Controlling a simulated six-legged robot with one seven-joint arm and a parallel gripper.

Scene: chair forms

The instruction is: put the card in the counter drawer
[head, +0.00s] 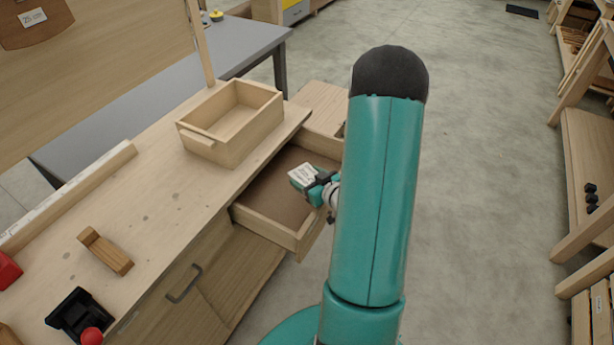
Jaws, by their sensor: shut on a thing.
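The card (301,174) is small and white with printed lines. My gripper (311,183) is shut on the card and holds it over the counter drawer. The counter drawer (262,222) is pulled out from the wooden counter, and its visible brown floor looks empty. My teal arm hides the drawer's right part. The height of the card above the drawer floor is hard to tell.
A wooden box (233,122) stands on the counter top (165,193) beside the drawer. A wooden block (105,250) and a black holder with a red ball (80,316) are nearer. Wooden racks (590,150) stand at right, with open floor (480,180) between.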

